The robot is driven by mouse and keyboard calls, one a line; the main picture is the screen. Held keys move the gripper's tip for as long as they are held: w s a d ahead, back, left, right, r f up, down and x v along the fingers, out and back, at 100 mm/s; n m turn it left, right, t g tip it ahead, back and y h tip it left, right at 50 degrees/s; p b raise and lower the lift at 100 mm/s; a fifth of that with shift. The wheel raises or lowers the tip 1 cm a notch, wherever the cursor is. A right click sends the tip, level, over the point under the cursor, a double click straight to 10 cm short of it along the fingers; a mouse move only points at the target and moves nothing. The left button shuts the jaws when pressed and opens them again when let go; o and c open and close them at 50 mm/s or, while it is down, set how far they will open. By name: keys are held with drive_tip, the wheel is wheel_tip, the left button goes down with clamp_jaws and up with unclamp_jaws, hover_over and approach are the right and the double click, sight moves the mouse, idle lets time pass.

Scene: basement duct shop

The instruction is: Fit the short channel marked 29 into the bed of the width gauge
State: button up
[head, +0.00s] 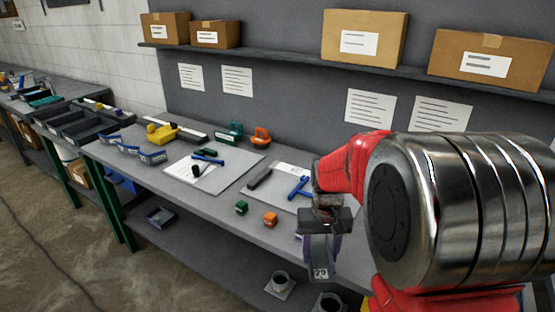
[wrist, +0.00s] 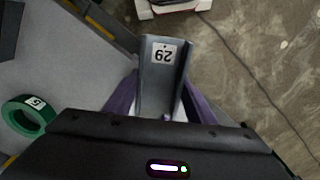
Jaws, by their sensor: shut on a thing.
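The short channel (head: 320,268) is a grey U-shaped piece with a white label reading 29. It hangs below my gripper (head: 322,240) at the bench's front edge in the head view. In the wrist view, the channel (wrist: 160,95) is between the two purple fingers of my gripper (wrist: 160,108), which is shut on it. Its label appears upside down there, and its far end points over the floor. I cannot tell which object is the width gauge; none shows a readable name, and my arm hides the right part of the bench.
The grey bench (head: 225,217) bears blue channel pieces (head: 140,152), a green block (head: 241,207), an orange block (head: 270,219) and a blue T-shaped tool (head: 300,187). A green ring marked 5 (wrist: 25,117) shows in the wrist view. Boxes stand on the shelf (head: 270,56) above.

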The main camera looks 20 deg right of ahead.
drive_tip(key=w+a+f+n, duration=0.3)
drive_tip(key=w+a, duration=0.8)
drive_tip(key=a, duration=0.1)
drive_tip(key=shift+w, duration=0.4)
